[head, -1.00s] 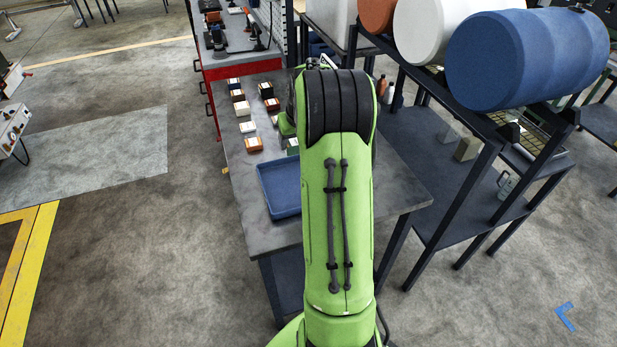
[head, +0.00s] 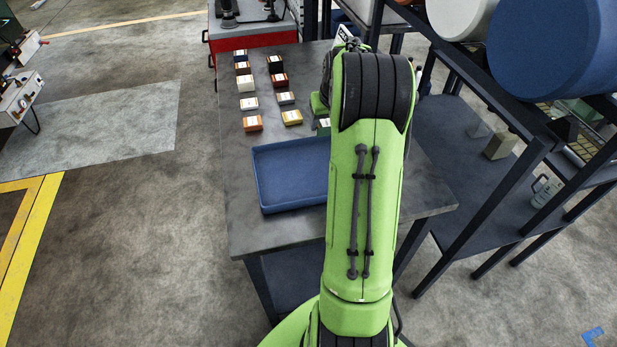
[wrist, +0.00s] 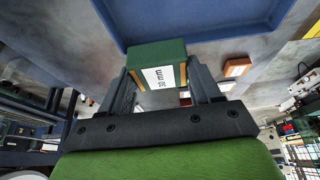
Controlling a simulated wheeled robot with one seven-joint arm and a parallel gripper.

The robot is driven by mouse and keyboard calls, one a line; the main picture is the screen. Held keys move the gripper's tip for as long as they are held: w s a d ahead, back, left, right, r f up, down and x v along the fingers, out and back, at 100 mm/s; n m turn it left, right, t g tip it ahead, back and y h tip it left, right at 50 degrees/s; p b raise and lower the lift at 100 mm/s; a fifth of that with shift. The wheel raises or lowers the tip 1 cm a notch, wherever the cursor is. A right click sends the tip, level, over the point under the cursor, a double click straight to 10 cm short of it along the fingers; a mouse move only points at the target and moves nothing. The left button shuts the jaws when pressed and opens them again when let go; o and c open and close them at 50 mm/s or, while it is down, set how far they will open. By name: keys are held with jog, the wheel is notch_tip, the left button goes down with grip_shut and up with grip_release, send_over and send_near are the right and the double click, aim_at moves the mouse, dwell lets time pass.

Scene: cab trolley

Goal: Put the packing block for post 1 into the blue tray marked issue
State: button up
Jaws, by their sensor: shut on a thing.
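My gripper (wrist: 165,80) is shut on a green block (wrist: 150,54) with a white label reading 30 mm, as the wrist view shows. The block sits between the two dark fingers. The blue tray (wrist: 122,24) is beyond the block at the top of the wrist view. In the head view the empty-looking blue tray (head: 285,207) lies on the grey table, its right end hidden by my arm. My gripper is hidden behind my arm there. A bit of green block (head: 323,127) shows beside the arm; I cannot tell whether it is the held one.
Several labelled blocks (head: 253,124) stand in two columns on the grey table (head: 290,234) behind the tray. A dark rack (head: 470,190) with large drums (head: 560,50) stands close on the right. A red cabinet (head: 255,43) is at the back.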

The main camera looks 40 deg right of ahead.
notch_tip(320, 180, down, 10)
jog(key=shift+b, duration=1.15)
jog(key=o, duration=1.5)
jog(key=shift+c, duration=0.2)
